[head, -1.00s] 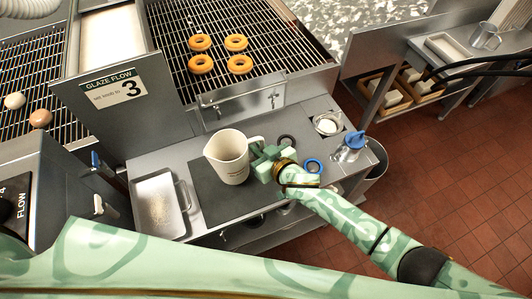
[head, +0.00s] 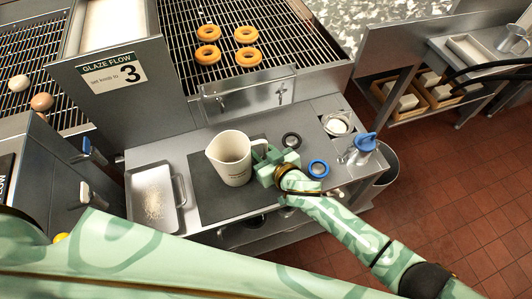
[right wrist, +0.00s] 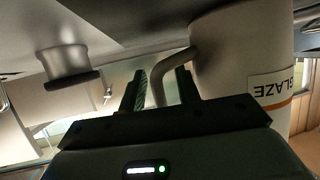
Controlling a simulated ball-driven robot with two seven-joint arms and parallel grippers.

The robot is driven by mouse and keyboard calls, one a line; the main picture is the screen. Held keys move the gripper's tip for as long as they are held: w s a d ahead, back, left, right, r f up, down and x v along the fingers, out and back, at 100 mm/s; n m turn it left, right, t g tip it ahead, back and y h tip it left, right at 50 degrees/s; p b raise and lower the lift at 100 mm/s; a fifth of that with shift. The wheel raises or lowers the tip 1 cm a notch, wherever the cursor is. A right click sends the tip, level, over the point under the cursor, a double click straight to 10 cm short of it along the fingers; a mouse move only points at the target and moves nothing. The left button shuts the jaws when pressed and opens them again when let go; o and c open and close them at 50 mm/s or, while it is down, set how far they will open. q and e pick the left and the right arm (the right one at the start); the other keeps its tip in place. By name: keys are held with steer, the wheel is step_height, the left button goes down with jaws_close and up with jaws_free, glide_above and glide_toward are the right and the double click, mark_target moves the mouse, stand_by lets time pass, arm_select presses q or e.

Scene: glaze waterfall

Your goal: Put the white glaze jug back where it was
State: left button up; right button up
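The white glaze jug (head: 229,161) stands upright on a dark mat (head: 211,203) on the steel counter. In the right wrist view the jug (right wrist: 235,52) appears upside down at the right, with a GLAZE label. Its handle (right wrist: 158,88) shows between the two fingers, with a gap visible on each side. My right gripper (head: 266,160) is at the handle on the jug's right side, and in the right wrist view the gripper (right wrist: 161,88) is open. My left gripper is not in view.
A steel tray (head: 153,207) lies left of the mat. A GLAZE FLOW panel (head: 113,80) and a rack with doughnuts (head: 246,34) are behind.

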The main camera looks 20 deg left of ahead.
steer(key=shift+s+d+r, duration=0.2)
steer(key=shift+d+r, duration=0.05)
steer(key=p+v, duration=0.4)
steer(key=v, duration=0.7)
steer(key=shift+d, duration=0.15)
